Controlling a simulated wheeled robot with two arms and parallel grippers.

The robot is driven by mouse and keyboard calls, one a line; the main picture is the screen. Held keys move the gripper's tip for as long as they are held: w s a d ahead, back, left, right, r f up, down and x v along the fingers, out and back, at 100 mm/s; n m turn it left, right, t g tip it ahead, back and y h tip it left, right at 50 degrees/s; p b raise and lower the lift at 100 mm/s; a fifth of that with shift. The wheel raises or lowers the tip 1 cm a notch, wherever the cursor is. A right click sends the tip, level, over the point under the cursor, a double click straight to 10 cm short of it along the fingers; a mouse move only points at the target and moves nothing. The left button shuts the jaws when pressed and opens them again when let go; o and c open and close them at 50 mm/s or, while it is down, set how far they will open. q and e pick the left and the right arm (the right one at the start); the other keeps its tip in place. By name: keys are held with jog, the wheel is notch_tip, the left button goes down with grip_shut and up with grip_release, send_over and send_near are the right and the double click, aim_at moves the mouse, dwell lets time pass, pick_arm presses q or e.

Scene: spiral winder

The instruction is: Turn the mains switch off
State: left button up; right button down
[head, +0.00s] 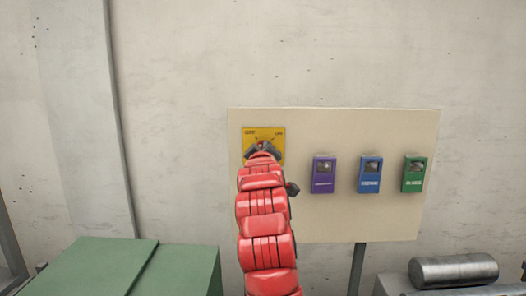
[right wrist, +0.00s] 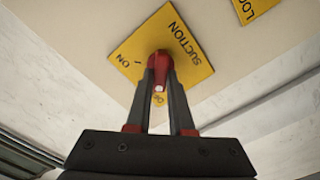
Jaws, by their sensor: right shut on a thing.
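A yellow plate (head: 278,144) with a small red switch (head: 261,143) is on the upper left of the beige board. In the right wrist view, the plate (right wrist: 190,62) reads SUCTION, with ON at its left corner. The red switch handle (right wrist: 158,62) stands out from it, its pale tip beside a small label that looks like OFF. My right gripper (head: 262,150) is at the plate, its fingers shut around the red handle; the fingers also show in the right wrist view (right wrist: 159,72). My left gripper is out of view.
Purple (head: 324,174), blue (head: 370,173) and green (head: 414,174) boxes are on the board (head: 330,222) to the right. A green cabinet (head: 185,270) and a metal cylinder (head: 453,270) stand below.

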jog(key=shift+f, duration=0.1)
jog(key=c, duration=0.8)
grip_release()
jog(key=s+b, duration=0.3)
jog(key=s, duration=1.4)
jog(key=shift+s, duration=0.2)
